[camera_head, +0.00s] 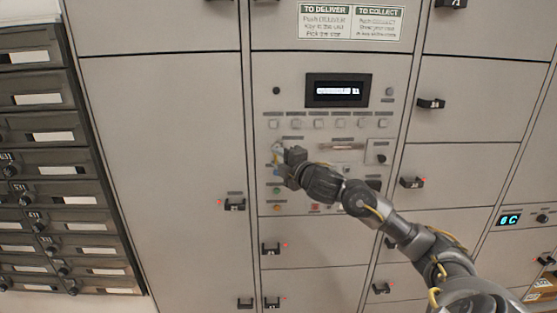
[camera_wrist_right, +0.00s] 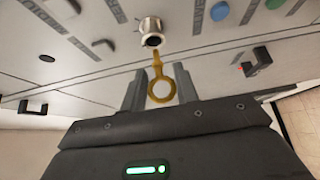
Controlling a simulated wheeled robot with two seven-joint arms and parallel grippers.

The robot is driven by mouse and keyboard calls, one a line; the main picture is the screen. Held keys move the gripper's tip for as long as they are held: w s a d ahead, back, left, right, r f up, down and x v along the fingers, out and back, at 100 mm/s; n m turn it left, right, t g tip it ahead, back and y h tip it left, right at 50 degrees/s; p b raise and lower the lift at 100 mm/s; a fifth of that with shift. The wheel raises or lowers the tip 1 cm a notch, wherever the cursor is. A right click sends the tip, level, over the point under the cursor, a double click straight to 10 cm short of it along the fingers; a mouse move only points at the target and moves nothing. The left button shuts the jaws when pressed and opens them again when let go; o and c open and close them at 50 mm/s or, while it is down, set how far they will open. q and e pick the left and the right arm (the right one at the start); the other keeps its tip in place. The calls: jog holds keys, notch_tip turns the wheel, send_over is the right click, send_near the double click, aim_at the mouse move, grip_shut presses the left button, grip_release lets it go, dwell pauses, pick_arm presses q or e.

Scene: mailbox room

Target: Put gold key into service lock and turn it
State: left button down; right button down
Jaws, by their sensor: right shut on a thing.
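The gold key (camera_wrist_right: 162,91) shows in the right wrist view, with its ring-shaped bow between the two grey fingers of my right gripper (camera_wrist_right: 160,82). Its narrow shaft points up in the picture at the round silver lock (camera_wrist_right: 150,27). The key's tip is at the dark keyhole; I cannot tell whether it is inside. In the head view my right gripper (camera_head: 285,163) is at the control panel, just by the lock (camera_head: 277,147), and the key is too small to make out. My right gripper is shut on the key. My left gripper is not in view.
The panel (camera_head: 330,170) around the lock carries a lit display (camera_head: 337,90), a row of pale buttons and coloured buttons below. Closed locker doors with black latches (camera_head: 235,204) surround it. Dark mailboxes (camera_head: 42,135) stand at the left.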

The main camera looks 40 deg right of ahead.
jog(key=shift+s+d, duration=0.2)
jog(key=shift+d, duration=0.05)
dwell(0.4)
jog(key=shift+w+d, duration=0.45)
jog(key=shift+w, duration=0.15)
jog(key=shift+w+d, duration=0.4)
jog(key=shift+w, duration=0.2)
dwell(2.5)
